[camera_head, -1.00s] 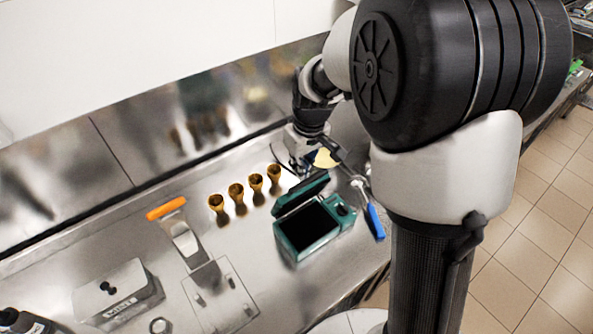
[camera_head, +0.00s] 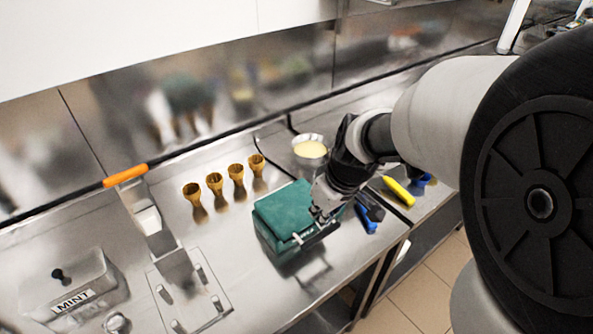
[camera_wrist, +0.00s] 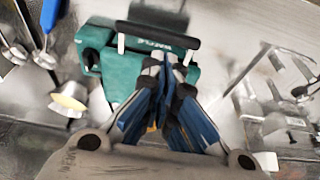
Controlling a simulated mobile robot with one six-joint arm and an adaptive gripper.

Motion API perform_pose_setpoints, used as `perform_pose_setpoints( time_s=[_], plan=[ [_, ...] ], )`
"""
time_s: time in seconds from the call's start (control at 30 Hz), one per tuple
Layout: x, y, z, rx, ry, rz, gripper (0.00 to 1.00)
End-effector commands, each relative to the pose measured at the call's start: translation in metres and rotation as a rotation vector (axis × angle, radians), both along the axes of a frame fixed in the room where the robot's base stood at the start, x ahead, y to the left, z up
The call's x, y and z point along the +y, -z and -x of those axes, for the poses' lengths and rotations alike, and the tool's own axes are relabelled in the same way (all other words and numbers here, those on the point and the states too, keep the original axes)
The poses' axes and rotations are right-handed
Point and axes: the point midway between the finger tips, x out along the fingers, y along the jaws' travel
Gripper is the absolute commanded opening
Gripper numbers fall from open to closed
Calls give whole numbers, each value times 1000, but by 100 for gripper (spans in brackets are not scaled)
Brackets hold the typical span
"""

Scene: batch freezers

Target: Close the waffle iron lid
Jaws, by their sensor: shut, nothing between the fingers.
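The green waffle iron (camera_head: 283,212) stands on the steel counter, and its lid lies down flat over the base. Its dark interior is hidden. A black bar handle (camera_head: 316,236) with light posts sticks out at the front. My gripper (camera_head: 322,213) is over the iron's right front part, close to the handle. In the wrist view the iron (camera_wrist: 121,72) is at the upper left with its handle (camera_wrist: 158,36) across the top. My gripper (camera_wrist: 168,60) there has its fingers together, empty, in front of the iron. I cannot tell whether the fingertips touch the lid.
Several cones (camera_head: 214,184) stand in a row left of the iron. A metal bowl of batter (camera_head: 310,149) is behind it. Yellow-handled (camera_head: 398,191) and blue-handled (camera_head: 366,219) tools lie to the right. A mint tub (camera_head: 68,289) and an orange-handled tool (camera_head: 125,176) are left.

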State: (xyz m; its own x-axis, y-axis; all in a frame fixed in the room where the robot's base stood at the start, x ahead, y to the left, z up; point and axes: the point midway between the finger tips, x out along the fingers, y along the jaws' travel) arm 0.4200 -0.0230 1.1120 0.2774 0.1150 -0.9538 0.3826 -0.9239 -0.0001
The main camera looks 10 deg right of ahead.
Motion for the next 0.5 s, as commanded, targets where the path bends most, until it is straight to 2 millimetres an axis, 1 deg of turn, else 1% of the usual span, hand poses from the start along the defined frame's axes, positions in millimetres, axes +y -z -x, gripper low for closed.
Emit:
perform_pose_setpoints(
  time_s=[0.03, 0.2, 0.33, 0.5],
  plan=[
    [-2, 13, 3, -1, 1, 0, 0],
    [-4, 33, 10, 0, 0, 0, 0],
    [-6, 42, 13, -1, 0, 0, 0],
    [-6, 50, 15, -1, 1, -1, 0]
  ],
)
